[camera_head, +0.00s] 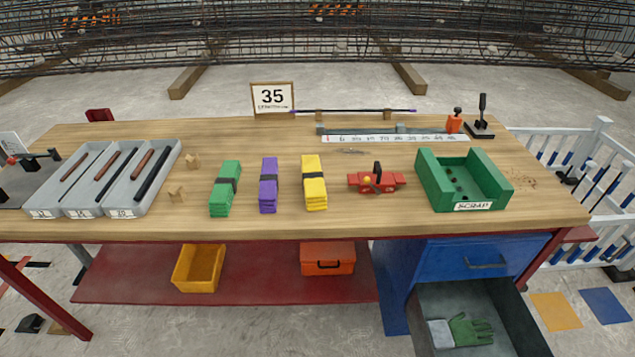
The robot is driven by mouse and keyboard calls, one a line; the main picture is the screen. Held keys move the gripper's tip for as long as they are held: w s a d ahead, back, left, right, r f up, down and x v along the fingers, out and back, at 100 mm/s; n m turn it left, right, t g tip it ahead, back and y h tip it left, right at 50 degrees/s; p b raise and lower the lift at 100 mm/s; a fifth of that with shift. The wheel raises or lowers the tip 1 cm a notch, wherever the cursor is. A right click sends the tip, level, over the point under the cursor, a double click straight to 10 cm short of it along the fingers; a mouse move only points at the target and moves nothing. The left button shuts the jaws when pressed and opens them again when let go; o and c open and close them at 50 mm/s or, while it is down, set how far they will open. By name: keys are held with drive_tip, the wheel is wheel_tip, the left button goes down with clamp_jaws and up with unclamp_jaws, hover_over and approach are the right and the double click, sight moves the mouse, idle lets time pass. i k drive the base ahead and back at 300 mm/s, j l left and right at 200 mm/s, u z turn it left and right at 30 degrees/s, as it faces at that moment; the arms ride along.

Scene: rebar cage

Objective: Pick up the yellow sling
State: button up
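The yellow sling (314,194) lies folded flat on the wooden workbench (350,222), near the middle, with a dark band around it. A purple sling (268,196) lies to its left and a green sling (224,196) further left, each folded with a dark band. The slings are apart from one another. My gripper does not show in this view.
Right of the yellow sling are a red tool (376,181) and a green scrap box (425,182). Grey trays (175,160) with bars stand at left. A ruler (395,139) and a "35" sign (272,98) are behind. An open drawer (520,325) juts out below.

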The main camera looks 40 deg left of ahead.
sight(314, 185)
drive_tip(key=u, duration=0.25)
drive_tip(key=i+j+u, duration=0.1)
drive_tip(key=j+u, duration=0.35)
drive_tip(key=i+j+u, duration=0.15)
drive_tip(key=j+u, duration=0.3)
